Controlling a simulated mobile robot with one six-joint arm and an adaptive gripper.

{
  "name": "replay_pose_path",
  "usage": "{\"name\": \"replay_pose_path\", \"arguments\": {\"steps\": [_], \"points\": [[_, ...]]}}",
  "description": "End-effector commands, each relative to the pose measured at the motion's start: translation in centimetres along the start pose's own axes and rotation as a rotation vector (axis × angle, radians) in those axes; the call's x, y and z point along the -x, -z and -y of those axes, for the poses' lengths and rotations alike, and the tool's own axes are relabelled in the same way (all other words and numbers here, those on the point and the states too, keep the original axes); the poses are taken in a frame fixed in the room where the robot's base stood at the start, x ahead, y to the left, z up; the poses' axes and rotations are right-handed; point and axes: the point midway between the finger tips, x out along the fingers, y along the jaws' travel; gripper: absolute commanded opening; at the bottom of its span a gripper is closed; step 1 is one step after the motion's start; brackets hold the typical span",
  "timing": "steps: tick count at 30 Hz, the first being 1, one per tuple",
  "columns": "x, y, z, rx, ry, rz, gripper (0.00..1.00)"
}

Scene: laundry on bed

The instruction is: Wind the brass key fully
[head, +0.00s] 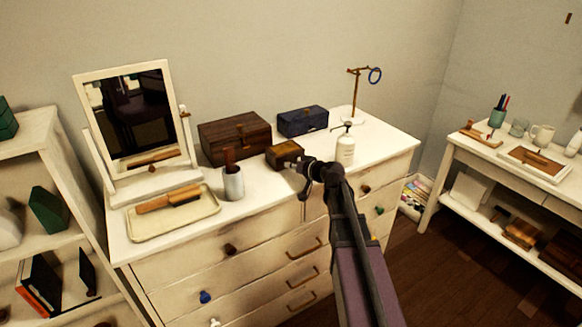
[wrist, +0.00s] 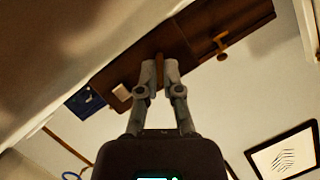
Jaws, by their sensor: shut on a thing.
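A small brown box (head: 285,153) with a yellowish top sits on the white dresser, in front of the dark wooden chest. My gripper (head: 304,170) is at its right front side in the head view. In the wrist view, my gripper (wrist: 160,72) has its two fingertips close together on a thin brownish piece, against a dark brown face. This piece looks like the brass key, but the fingers hide most of it. How far it is turned cannot be told. A T-shaped brass piece (wrist: 222,40) shows on brown wood to the right, apart from my fingers.
A wooden chest (head: 235,137) and a blue box (head: 302,121) stand behind. A white pump bottle (head: 345,150) stands close right of my gripper. A metal cup (head: 233,183), a brush tray (head: 173,213) and a mirror (head: 140,115) are left. A ring stand (head: 354,95) is at back right.

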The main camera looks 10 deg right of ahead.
Motion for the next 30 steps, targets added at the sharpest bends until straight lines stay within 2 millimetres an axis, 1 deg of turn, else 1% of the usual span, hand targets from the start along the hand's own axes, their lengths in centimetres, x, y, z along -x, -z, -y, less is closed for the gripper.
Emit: {"name": "replay_pose_path", "arguments": {"steps": [5, 10, 24, 30], "points": [[-0.09, -0.10, -0.16, -0.058, 0.024, 0.000, 0.00], [-0.13, -0.17, -0.29, -0.152, 0.064, 0.000, 0.00], [-0.19, -0.38, -0.51, -0.521, 0.217, 0.002, 0.00], [-0.17, -0.36, -0.50, -0.649, 0.270, 0.002, 0.00]]}}
